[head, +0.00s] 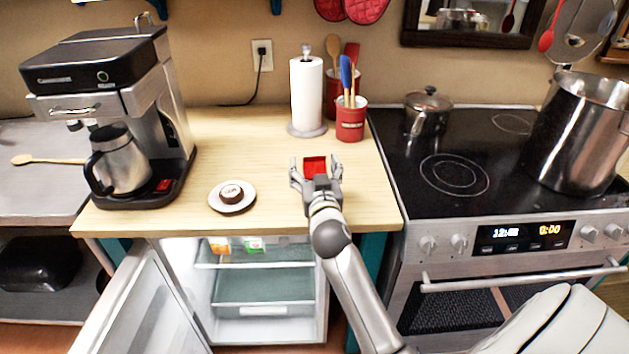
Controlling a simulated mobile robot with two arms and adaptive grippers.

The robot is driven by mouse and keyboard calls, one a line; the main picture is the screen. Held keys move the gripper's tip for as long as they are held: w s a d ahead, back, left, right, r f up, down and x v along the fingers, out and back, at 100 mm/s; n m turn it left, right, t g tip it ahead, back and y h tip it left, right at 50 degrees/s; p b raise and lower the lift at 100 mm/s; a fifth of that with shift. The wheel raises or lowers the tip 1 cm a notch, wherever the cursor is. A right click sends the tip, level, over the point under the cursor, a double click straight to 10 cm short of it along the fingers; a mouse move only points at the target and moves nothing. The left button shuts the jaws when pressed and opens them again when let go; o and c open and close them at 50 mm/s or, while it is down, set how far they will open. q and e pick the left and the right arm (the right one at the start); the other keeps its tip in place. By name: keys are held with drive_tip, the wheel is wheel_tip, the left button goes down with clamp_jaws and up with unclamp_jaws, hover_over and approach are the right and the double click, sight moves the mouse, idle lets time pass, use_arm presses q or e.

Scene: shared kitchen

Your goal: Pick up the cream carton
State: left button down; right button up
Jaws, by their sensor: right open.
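My right gripper (315,166) is above the wooden counter, its fingers spread and pointing away toward the back wall. A small red thing (315,165) shows between the fingers; I cannot tell what it is or whether they touch it. The fridge (263,288) under the counter is open. On its top shelf are a package with orange and white (219,245) and a white and green one (254,243). Both are partly cut off by the counter edge, and I cannot tell which is the cream carton. My left gripper is not in view.
A coffee machine (95,75) stands on the left, with a plate (233,206) holding a small dark cake beside it. A paper towel roll (306,92) and a red utensil crock (351,122) stand behind. The stove (455,150) is right. The fridge door (140,305) swings out left.

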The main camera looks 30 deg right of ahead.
drive_tip(key=shift+c, duration=0.4)
drive_tip(key=c, duration=1.2)
drive_tip(key=shift+r, duration=0.1)
drive_tip(key=shift+c, duration=0.2)
drive_tip(key=shift+r, duration=0.1)
